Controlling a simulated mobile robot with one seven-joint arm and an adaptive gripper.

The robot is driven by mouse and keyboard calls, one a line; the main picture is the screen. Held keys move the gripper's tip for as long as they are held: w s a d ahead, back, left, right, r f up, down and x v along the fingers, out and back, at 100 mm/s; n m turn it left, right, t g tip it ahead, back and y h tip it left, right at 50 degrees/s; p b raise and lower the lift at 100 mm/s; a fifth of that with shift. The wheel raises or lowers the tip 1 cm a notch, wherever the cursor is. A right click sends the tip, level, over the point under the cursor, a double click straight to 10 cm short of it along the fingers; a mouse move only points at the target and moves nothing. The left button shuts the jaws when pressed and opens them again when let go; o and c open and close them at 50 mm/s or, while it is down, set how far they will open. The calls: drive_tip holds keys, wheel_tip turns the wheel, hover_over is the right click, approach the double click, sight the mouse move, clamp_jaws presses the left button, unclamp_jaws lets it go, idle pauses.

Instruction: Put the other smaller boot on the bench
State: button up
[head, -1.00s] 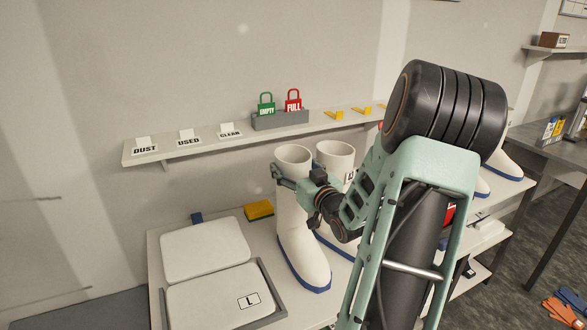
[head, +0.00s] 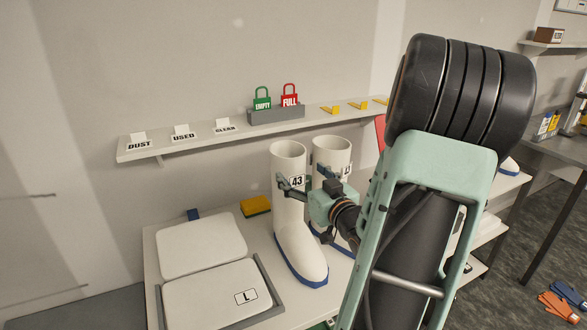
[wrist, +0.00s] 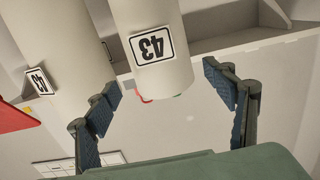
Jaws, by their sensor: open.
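Two tall white boots with blue soles stand upright side by side on the bench (head: 180,310). The left boot (head: 288,225) shows a 43 label; the right boot (head: 331,150) is partly hidden by my gripper and arm. My gripper (head: 305,182) is open and empty, in front of the left boot's upper shaft. In the wrist view, that shaft (wrist: 155,80) with its 43 label lies ahead between the spread fingers, and the other boot (wrist: 55,50) is beyond the left finger. I cannot tell whether a finger touches either boot.
A tray with white pads (head: 205,285) and a yellow sponge (head: 255,206) lie left of the boots. A wall shelf (head: 190,145) with labels and padlocks (head: 275,98) runs behind. Another white boot's toe (head: 510,165) shows right of my arm, which hides much there.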

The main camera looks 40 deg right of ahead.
drive_tip(key=shift+v, duration=2.3)
drive_tip(key=shift+w, duration=0.1)
